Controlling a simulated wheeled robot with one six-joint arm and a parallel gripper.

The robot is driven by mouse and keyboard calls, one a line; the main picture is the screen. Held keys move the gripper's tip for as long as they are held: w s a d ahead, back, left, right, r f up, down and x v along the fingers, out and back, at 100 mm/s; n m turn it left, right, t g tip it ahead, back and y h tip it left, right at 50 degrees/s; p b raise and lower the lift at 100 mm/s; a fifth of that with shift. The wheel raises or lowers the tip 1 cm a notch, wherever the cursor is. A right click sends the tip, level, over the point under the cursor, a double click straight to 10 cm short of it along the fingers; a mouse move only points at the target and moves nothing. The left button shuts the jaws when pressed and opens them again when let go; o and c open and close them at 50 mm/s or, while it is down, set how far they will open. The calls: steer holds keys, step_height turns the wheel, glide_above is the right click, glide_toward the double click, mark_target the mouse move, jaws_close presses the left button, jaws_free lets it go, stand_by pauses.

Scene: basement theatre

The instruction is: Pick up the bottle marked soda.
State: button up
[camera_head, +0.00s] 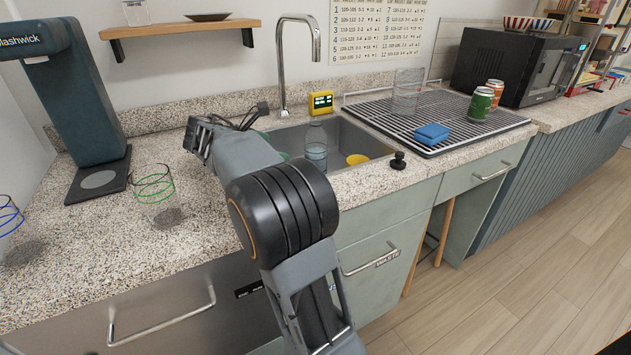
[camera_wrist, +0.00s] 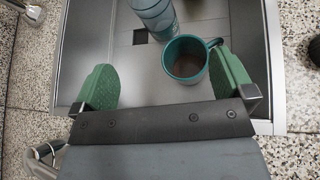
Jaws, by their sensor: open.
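A clear bluish bottle (camera_head: 316,152) stands in the sink; no soda marking is readable on it. In the wrist view a bottle (camera_wrist: 157,18) shows at the top edge, partly cut off. My gripper (camera_wrist: 165,82) is open and empty, its green-padded fingers wide apart above the sink's near side. The bottle is ahead of the fingers, apart from them. In the head view my arm hides much of my gripper.
A teal mug (camera_wrist: 187,60) sits in the sink (camera_wrist: 252,30) just ahead of the fingers. A yellow cup (camera_head: 357,160) is also in the sink. The faucet (camera_head: 283,65) rises behind. Two cans and a blue sponge (camera_head: 432,133) are on the drying rack (camera_head: 395,120).

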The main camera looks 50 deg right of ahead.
mark_target(307, 149)
steer(key=shift+n+g+h, duration=0.5)
steer(key=shift+n+h, duration=0.1)
steer(key=shift+h, duration=0.1)
steer(key=b+x, duration=0.1)
steer(key=x, duration=0.2)
steer(key=w+b+x, duration=0.1)
steer(key=x, duration=0.3)
steer(key=w+b+x, duration=0.1)
steer(key=x, duration=0.3)
steer(key=shift+f, duration=0.1)
steer(key=b+x, duration=0.2)
steer(key=x, duration=0.2)
steer(key=shift+w+d+f, duration=0.15)
steer(key=shift+d+f, duration=0.05)
steer(key=shift+d, duration=0.45)
steer(key=shift+c, duration=0.2)
steer(key=c, duration=1.2)
steer(key=shift+r, duration=0.2)
steer(key=shift+c, duration=0.6)
